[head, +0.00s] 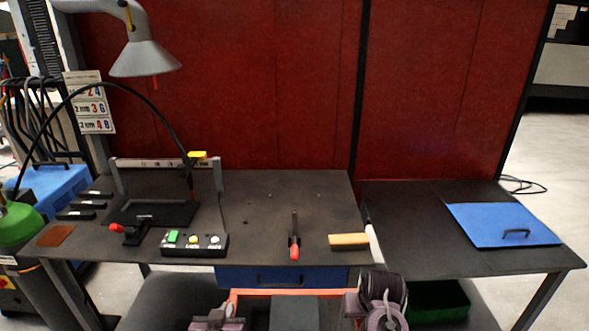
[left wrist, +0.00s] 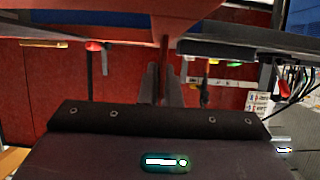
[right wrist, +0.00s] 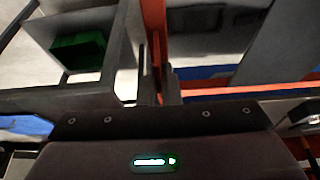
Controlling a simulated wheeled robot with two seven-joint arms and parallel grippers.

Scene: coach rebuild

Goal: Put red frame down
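The red frame (head: 290,291) is orange-red. Its far bar shows low in the head view, in front of the table's front edge; its near part is cut off or hidden. My left gripper (head: 229,309) is at its left side and my right gripper (head: 352,304) at its right side. In the left wrist view a red bar of the frame (left wrist: 164,58) runs between the close-set fingers (left wrist: 162,85). In the right wrist view an orange bar (right wrist: 153,28) runs between the fingers (right wrist: 157,85). Both grippers look shut on the frame.
The dark table (head: 290,195) carries a button box (head: 194,244), a red-handled tool (head: 294,245), a brush (head: 348,240) and a clamp fixture (head: 152,212) at left. A blue panel (head: 490,222) lies at right. A green bin (head: 437,300) stands below. The table's middle is fairly clear.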

